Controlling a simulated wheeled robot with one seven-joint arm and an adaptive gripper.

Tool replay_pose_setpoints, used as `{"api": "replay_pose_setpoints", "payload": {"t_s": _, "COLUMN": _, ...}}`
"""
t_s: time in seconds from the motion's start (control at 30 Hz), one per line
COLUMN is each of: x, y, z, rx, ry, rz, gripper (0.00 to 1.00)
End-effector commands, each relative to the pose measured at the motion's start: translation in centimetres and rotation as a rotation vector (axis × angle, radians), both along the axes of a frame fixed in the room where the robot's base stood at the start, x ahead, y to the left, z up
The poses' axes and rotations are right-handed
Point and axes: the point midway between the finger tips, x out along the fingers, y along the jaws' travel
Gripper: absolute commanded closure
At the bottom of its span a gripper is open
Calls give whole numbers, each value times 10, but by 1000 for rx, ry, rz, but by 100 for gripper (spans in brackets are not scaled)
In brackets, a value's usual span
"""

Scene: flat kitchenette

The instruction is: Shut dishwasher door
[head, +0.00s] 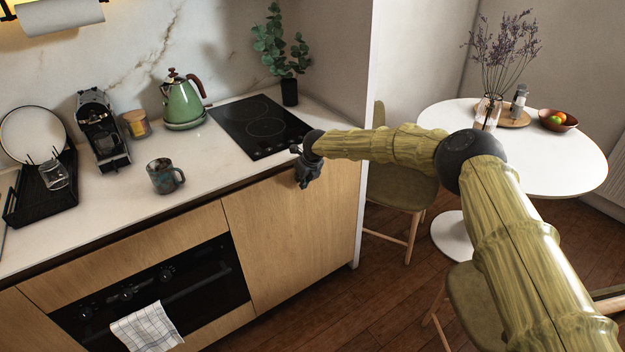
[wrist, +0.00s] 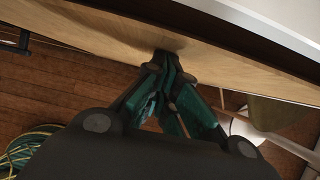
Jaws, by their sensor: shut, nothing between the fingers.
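A plain light-wood front panel (head: 285,238) below the counter, right of the oven, looks like the dishwasher door. It stands upright and looks level with the cabinet front; any thin gap is too small to tell. My gripper (head: 307,177) is at the upper right part of this panel, just below the counter edge. In the wrist view, the closed fingertips of my gripper (wrist: 166,62) are at the wood panel (wrist: 105,35), touching or very near it. The fingers hold nothing. The dishwasher's inside does not show.
Left of the panel is a black oven (head: 160,300) with a checked towel (head: 146,327) on its handle. Above are the counter (head: 215,165) and a black hob (head: 259,125). A chair (head: 400,185) and round white table (head: 560,152) stand to the right.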

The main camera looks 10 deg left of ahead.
Motion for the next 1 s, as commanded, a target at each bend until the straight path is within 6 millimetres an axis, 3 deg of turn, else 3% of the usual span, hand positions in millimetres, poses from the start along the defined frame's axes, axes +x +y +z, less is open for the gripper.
{"api": "replay_pose_setpoints", "payload": {"t_s": 0.03, "x": 8, "y": 11, "z": 32, "rx": 24, "ry": -29, "rz": 2, "gripper": 100}}
{"api": "replay_pose_setpoints", "payload": {"t_s": 0.3, "x": -1, "y": -7, "z": 77, "rx": 28, "ry": -23, "rz": 7, "gripper": 100}}
{"api": "replay_pose_setpoints", "payload": {"t_s": 0.43, "x": -4, "y": -24, "z": 97, "rx": 37, "ry": -21, "rz": 6, "gripper": 100}}
{"api": "replay_pose_setpoints", "payload": {"t_s": 0.63, "x": -7, "y": -44, "z": 107, "rx": 38, "ry": -12, "rz": 1, "gripper": 100}}
{"api": "replay_pose_setpoints", "payload": {"t_s": 0.77, "x": -15, "y": -46, "z": 99, "rx": 14, "ry": -15, "rz": 22, "gripper": 100}}
{"api": "replay_pose_setpoints", "payload": {"t_s": 0.83, "x": -25, "y": -50, "z": 83, "rx": -30, "ry": -25, "rz": 61, "gripper": 100}}
{"api": "replay_pose_setpoints", "payload": {"t_s": 1.0, "x": -73, "y": -77, "z": 17, "rx": -222, "ry": -79, "rz": 251, "gripper": 100}}
